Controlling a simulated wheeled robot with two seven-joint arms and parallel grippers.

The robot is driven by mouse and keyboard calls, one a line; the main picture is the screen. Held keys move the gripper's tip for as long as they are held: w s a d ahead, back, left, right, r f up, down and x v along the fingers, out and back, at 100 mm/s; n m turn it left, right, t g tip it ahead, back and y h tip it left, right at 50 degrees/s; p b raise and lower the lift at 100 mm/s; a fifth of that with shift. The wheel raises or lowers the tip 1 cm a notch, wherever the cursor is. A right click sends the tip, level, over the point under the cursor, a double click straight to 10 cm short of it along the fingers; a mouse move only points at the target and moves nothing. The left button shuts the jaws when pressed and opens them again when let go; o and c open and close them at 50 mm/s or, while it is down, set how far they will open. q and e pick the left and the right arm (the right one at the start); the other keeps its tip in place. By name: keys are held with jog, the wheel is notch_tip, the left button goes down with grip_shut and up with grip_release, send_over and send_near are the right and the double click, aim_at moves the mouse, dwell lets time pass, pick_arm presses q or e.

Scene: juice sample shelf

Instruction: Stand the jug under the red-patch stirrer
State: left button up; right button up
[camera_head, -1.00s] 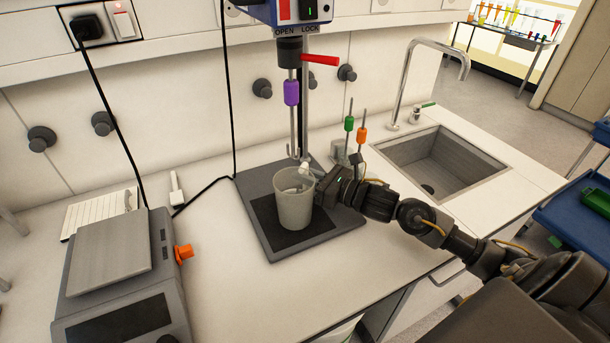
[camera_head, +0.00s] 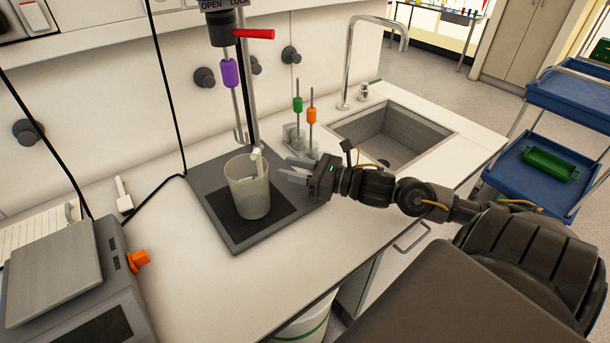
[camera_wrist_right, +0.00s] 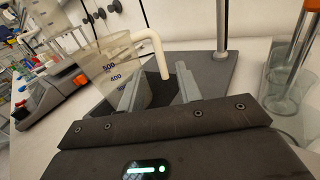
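The jug (camera_head: 249,190), a pale translucent beaker with a white handle, stands upright on the dark pad of the stirrer's base plate (camera_head: 230,238). In the right wrist view the jug (camera_wrist_right: 88,68) shows volume marks, and its handle (camera_wrist_right: 152,40) curves down beyond the fingers. The stirrer's purple-collared shaft (camera_head: 230,74) hangs behind the jug; I cannot tell if its tip is over the opening. The stirrer head (camera_head: 221,28) is cut off at the top, so its red patch is hidden. My right gripper (camera_head: 284,169) is open and empty, right of the jug. My left gripper is out of view.
Green-collared (camera_head: 298,104) and orange-collared (camera_head: 312,116) rods stand in glassware behind my right gripper. A sink (camera_head: 425,130) lies to the right. A scale (camera_head: 50,275) with an orange knob is at the left. The counter in front of the base plate is clear.

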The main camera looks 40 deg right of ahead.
jog(key=shift+v, duration=1.6)
